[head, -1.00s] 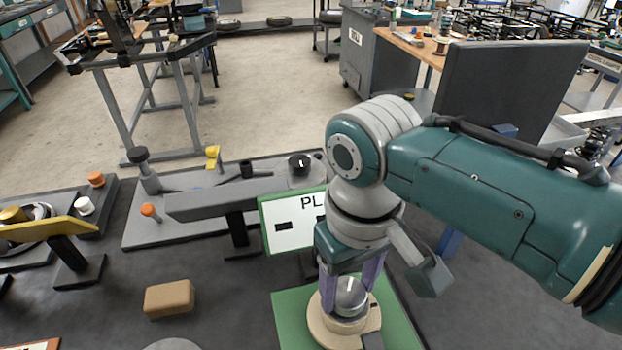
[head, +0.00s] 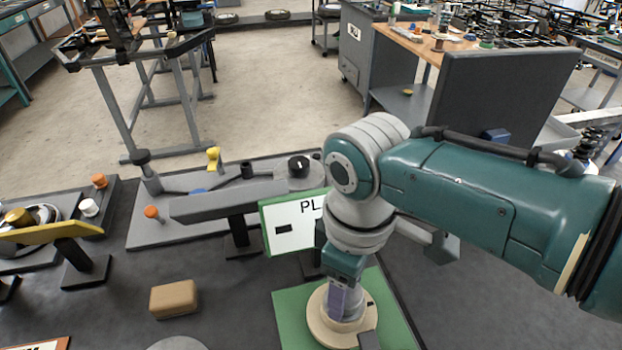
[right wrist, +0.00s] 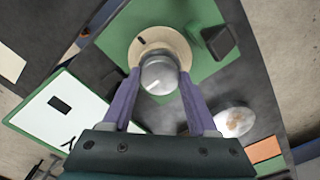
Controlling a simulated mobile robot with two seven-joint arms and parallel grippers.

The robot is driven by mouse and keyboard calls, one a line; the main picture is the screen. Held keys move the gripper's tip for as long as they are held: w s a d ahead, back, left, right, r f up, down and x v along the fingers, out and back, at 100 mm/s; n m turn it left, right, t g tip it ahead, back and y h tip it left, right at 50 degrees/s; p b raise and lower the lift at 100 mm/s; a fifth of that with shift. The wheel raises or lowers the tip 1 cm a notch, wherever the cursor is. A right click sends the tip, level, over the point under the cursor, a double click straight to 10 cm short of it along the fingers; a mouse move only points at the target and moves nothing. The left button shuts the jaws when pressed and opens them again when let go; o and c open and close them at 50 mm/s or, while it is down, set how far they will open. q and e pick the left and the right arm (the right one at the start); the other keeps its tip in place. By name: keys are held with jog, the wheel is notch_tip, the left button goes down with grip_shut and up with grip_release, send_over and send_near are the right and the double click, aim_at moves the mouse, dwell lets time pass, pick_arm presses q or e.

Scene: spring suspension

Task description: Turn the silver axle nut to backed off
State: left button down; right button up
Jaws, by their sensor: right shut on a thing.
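The silver axle nut (right wrist: 158,75) is a round, shiny knob with a white line on its top, seen in the right wrist view. It sits on a cream round base (right wrist: 177,42) that bears a dark mark, on a green plate (head: 290,308). My right gripper (right wrist: 159,78) has its purple fingers on either side of the nut, shut on it. In the head view the right gripper (head: 342,300) points down, one finger in front, hiding most of the nut and its white line. My left gripper is not in view.
A white sign with green edges (head: 290,237) stands close behind my right gripper. A dark block (head: 369,340) stands on the green plate's near side. A tan block (head: 173,298) lies to the left. The dark tabletop right of the plate is clear.

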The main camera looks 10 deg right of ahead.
dwell(0.4)
jog(key=o, duration=1.4)
jog(key=shift+c, duration=0.2)
jog(key=shift+r, duration=0.3)
notch_tip(320, 180, up, 9)
jog(key=p, duration=0.2)
jog(key=shift+r+p, duration=0.2)
jog(key=shift+p, duration=0.2)
